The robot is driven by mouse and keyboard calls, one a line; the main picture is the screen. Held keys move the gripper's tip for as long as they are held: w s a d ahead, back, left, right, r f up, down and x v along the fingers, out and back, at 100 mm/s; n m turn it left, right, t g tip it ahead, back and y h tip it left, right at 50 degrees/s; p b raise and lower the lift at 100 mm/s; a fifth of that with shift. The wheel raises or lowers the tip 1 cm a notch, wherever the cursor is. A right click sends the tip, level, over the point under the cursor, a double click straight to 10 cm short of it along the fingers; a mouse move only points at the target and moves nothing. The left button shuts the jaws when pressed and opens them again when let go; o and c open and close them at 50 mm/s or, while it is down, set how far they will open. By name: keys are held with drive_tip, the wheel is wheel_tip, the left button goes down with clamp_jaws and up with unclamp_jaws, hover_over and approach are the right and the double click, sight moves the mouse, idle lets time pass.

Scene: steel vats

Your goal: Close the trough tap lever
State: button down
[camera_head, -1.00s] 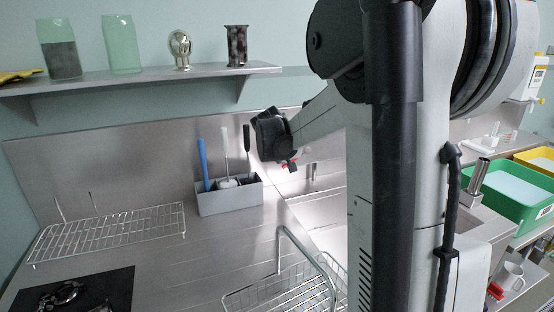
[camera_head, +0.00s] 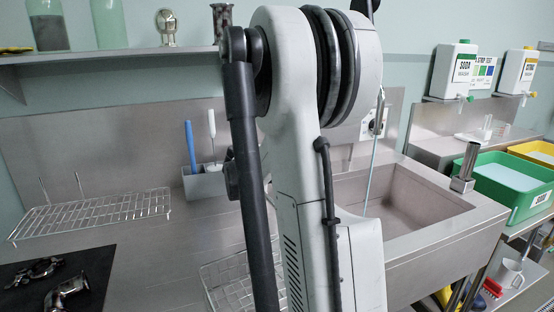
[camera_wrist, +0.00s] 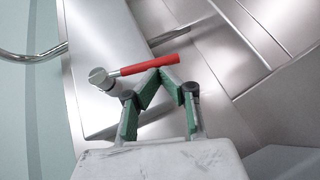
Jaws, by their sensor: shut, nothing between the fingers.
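In the wrist view, a tap lever (camera_wrist: 150,66) with a red handle extends right from a silver round tap body (camera_wrist: 102,78). My gripper (camera_wrist: 168,78) has green-padded fingers that are shut with nothing between them. Its tips are at the red handle, just below it in the picture; I cannot tell whether they touch it. In the head view, my arm hides the gripper and the tap lever. The steel trough (camera_head: 455,208) shows its basin to the right of my arm.
A wire rack (camera_head: 95,212) and a grey holder with brushes (camera_head: 205,184) stand on the steel counter at left. A wire basket (camera_head: 225,275) is partly behind my arm. Green (camera_head: 515,195) and yellow tubs are at right. A curved steel pipe (camera_wrist: 35,57) shows in the wrist view.

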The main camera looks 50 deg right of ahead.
drive_tip(key=shift+s+d+f+b, duration=0.2)
drive_tip(key=shift+s+d+f, duration=0.15)
drive_tip(key=shift+d, duration=0.3)
drive_tip(key=shift+s+d+f+b, duration=0.15)
drive_tip(key=shift+s+d+f, duration=0.1)
drive_tip(key=shift+s+d, duration=0.3)
drive_tip(key=shift+d, duration=0.1)
